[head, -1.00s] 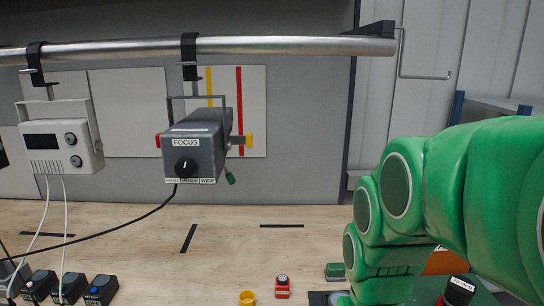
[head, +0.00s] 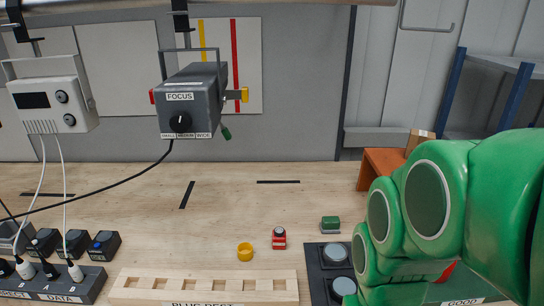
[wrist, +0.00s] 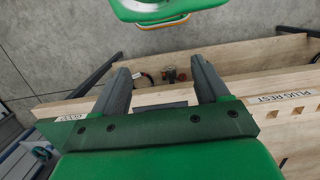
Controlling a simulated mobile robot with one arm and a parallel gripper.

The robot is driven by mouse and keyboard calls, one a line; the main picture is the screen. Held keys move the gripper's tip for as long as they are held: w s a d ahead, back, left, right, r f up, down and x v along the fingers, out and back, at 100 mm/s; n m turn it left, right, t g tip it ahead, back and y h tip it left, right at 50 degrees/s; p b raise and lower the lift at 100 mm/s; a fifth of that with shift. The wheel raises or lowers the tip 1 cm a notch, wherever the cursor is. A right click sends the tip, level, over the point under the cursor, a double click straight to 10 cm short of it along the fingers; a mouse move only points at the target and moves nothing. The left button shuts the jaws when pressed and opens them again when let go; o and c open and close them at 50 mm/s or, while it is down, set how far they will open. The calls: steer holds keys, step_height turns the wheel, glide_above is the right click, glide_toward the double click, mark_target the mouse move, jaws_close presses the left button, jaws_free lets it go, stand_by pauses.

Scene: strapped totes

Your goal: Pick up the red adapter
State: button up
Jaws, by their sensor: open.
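A small reddish thing shows far beyond the fingers there, too small to identify surely. In the head view my green arm is at the right, apart from the adapter, and the gripper's fingers are not visible.
A wooden plug rest (head: 205,286) lies at the bench front. Black plug blocks (head: 75,243) and a data strip (head: 60,284) with cables are at left. A grey focus box (head: 190,100) hangs above the bench. A dark panel with round pads (head: 335,254) stands right of the adapter.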

step_height(320, 180, up, 4)
steer(key=w+a+r+m+y, duration=0.1)
steer(key=w+a+m+y, duration=0.35)
steer(key=w, duration=0.55)
steer(key=w+a+r+m+y, duration=0.1)
steer(key=w+a+m+y, duration=0.4)
steer(key=w, duration=0.6)
steer(key=w+d+f+m+t+y, duration=0.15)
steer(key=w+m, duration=0.35)
steer(key=w, duration=0.5)
steer(key=w+d+m+t+y, duration=0.1)
steer(key=w+d+m+y, duration=0.2)
steer(key=w, duration=0.7)
steer(key=m, duration=0.1)
glide_toward(273, 238)
steer(key=w+a, duration=0.1)
steer(key=w+a+f, duration=0.1)
steer(key=shift+w+a, duration=0.1)
steer(key=shift+w, duration=0.2)
steer(key=shift+a+f+h, duration=0.1)
steer(key=shift+f+h, duration=0.2)
steer(key=shift+f, duration=0.15)
steer(key=shift+s+f+x, duration=0.15)
steer(key=shift+x, duration=1.75)
steer(key=shift+s+f+x, duration=0.1)
steer(key=shift+s+x, duration=0.05)
steer(key=shift+x, duration=1.75)
